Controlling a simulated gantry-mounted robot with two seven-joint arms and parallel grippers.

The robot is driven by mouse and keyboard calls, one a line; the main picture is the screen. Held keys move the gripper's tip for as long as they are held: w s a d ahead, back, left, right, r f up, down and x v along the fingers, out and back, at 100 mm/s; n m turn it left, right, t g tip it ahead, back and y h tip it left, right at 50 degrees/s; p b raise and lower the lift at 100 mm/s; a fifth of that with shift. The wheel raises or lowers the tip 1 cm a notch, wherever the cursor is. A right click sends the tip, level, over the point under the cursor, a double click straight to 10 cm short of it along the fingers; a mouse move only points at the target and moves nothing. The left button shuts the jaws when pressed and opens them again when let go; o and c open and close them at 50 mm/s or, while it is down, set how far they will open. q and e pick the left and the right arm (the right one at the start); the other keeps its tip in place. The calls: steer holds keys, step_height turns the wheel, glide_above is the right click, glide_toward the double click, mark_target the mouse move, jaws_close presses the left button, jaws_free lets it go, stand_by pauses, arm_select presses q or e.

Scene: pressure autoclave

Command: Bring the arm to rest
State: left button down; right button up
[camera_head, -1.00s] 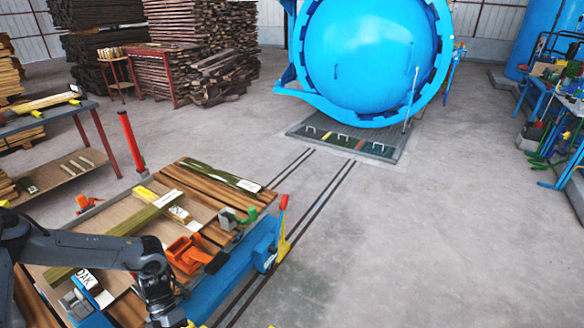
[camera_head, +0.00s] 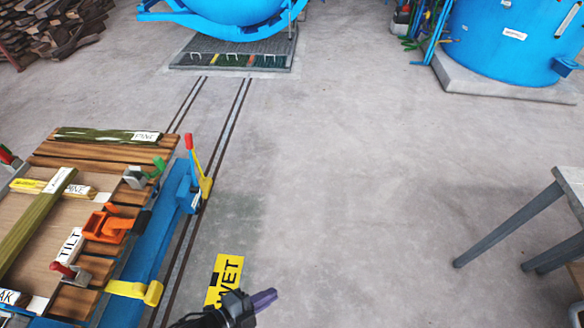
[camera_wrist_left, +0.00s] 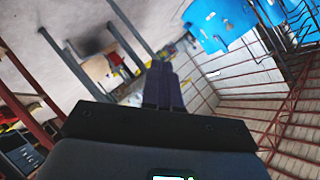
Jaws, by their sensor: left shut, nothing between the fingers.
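My left gripper (camera_head: 264,300) shows at the bottom middle of the head view, over the floor beside the blue cart. Its dark purple fingers are together with nothing between them. The fingers also show closed in the left wrist view (camera_wrist_left: 163,88). The rest of my left arm is mostly out of the head view. My right gripper is not in view.
A blue cart (camera_head: 160,245) loaded with wooden boards, clamps and labels stands at left. A yellow WET sign (camera_head: 225,279) is next to my left gripper. A grey table (camera_head: 570,185) is at right. Rails run to the blue autoclave (camera_head: 225,8). The middle floor is clear.

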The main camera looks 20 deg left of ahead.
arm_select(q)
steer(key=w+a+r+n+y, duration=0.2)
steer(key=a+n+y, duration=0.15)
steer(key=n, duration=0.35)
steer(key=s+a+f+n+g+y, duration=0.3)
steer(key=s+a+n+g+y, duration=0.3)
steer(key=s+n, duration=0.3)
step_height(320, 180, up, 38)
steer(key=g+h+p, duration=0.1)
steer(key=p, duration=3.7)
steer(key=shift+a, duration=0.15)
steer(key=shift+r+h, duration=0.1)
steer(key=shift+h, duration=0.15)
